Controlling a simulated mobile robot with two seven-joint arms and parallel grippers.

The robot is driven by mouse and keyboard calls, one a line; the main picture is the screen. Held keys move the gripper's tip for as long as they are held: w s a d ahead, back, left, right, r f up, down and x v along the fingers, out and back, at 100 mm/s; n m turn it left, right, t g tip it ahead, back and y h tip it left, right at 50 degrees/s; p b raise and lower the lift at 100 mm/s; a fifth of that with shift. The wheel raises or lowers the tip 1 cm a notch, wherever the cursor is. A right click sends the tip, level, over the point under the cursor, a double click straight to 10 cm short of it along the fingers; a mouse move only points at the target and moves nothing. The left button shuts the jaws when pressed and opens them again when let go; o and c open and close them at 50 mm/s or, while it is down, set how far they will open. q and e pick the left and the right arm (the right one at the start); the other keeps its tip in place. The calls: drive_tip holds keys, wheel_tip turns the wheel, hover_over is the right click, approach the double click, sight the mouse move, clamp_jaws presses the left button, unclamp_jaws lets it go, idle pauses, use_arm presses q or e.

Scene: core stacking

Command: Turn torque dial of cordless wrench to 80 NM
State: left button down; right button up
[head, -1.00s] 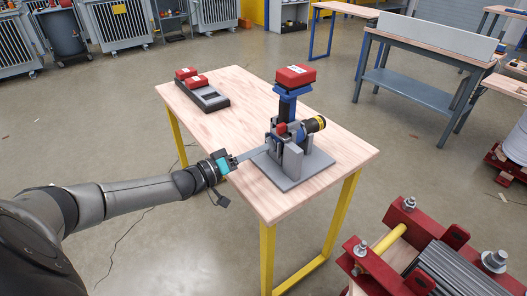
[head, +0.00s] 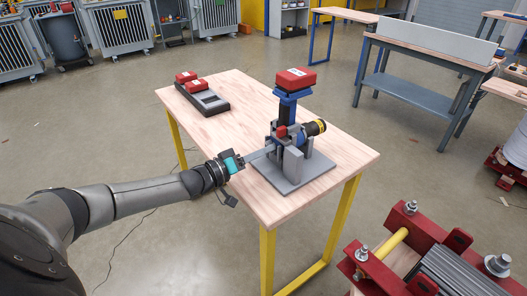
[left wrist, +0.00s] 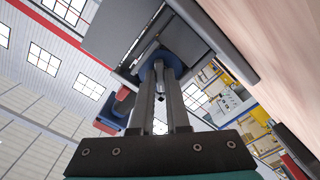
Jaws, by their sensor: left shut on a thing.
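The cordless wrench stands upright in a grey holder (head: 290,170) on the wooden table. It has a blue handle (head: 287,103), a red battery (head: 295,78) on top and a black and yellow end (head: 316,127) pointing right. My left gripper (head: 270,151) reaches in from the left at the wrench's lower near side. In the left wrist view its two long fingers (left wrist: 160,80) end at a blue round part (left wrist: 150,68) of the wrench, apparently the torque dial, and are shut on it. The dial's marks and setting cannot be read. My right gripper is out of view.
A black charger (head: 212,103) with two red batteries stands at the table's back left. The table top (head: 345,150) is clear around the holder's plate. A red and grey frame with a yellow bar (head: 388,245) stands at the lower right.

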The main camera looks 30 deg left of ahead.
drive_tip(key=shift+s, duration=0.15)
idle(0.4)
use_arm(q)
drive_tip(key=shift+m, duration=0.5)
drive_tip(key=shift+m+p, duration=0.3)
drive_tip(key=shift+p, duration=0.05)
drive_tip(key=m+p, duration=0.1)
drive_tip(key=m, duration=0.2)
drive_tip(key=m+p, duration=0.1)
drive_tip(key=m, duration=0.6)
drive_tip(key=shift+a+m, duration=0.1)
drive_tip(key=shift+m, duration=0.2)
drive_tip(key=m, duration=0.2)
drive_tip(key=shift+m, duration=1.8)
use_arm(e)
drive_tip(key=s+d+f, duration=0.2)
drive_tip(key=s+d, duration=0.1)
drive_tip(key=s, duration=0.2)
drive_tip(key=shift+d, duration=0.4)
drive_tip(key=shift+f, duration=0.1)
